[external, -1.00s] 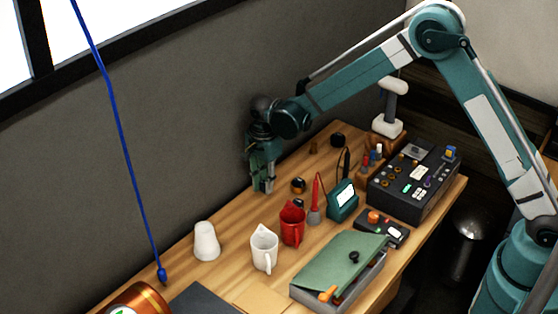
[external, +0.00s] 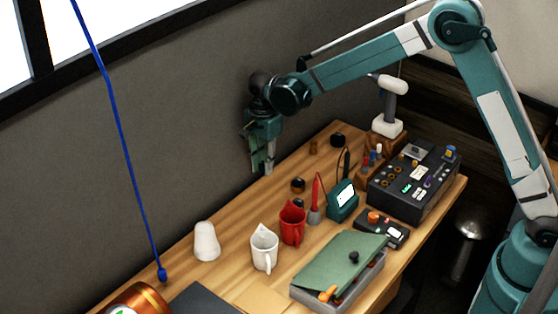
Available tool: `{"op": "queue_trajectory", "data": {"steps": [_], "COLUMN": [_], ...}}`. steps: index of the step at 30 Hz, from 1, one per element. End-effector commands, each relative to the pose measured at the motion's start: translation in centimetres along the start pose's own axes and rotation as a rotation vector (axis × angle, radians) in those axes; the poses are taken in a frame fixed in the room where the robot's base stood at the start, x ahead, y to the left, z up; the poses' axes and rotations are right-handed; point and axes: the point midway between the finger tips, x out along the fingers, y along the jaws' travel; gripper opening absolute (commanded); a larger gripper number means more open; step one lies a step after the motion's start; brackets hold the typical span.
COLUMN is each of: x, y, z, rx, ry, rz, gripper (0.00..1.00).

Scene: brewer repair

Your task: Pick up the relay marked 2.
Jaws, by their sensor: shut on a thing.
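My gripper (external: 263,169) points down in the external view, raised above the back edge of the table, close to the grey wall. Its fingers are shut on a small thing. That thing is mostly hidden by the fingers and too small to identify in this view. I cannot make out any relay marked 2 or read any number. Small dark round pieces lie on the table to the right of my gripper, one nearer (external: 298,185) and one farther back (external: 338,140).
A white cup (external: 206,242), a white jug (external: 264,250) and a red jug (external: 292,224) stand in front. A teal meter (external: 342,201), a black panel box (external: 412,184) and a green-lidded case (external: 340,262) are to the right. A blue cord (external: 122,150) hangs at left.

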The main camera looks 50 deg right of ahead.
Motion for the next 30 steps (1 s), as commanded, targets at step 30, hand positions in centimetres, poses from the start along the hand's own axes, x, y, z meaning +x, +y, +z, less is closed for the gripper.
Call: {"op": "queue_trajectory", "data": {"steps": [30], "x": [-1.9], "y": [0.0], "z": [0.0], "rx": [0.0], "ry": [0.0], "rz": [0.0], "gripper": [0.07]}}
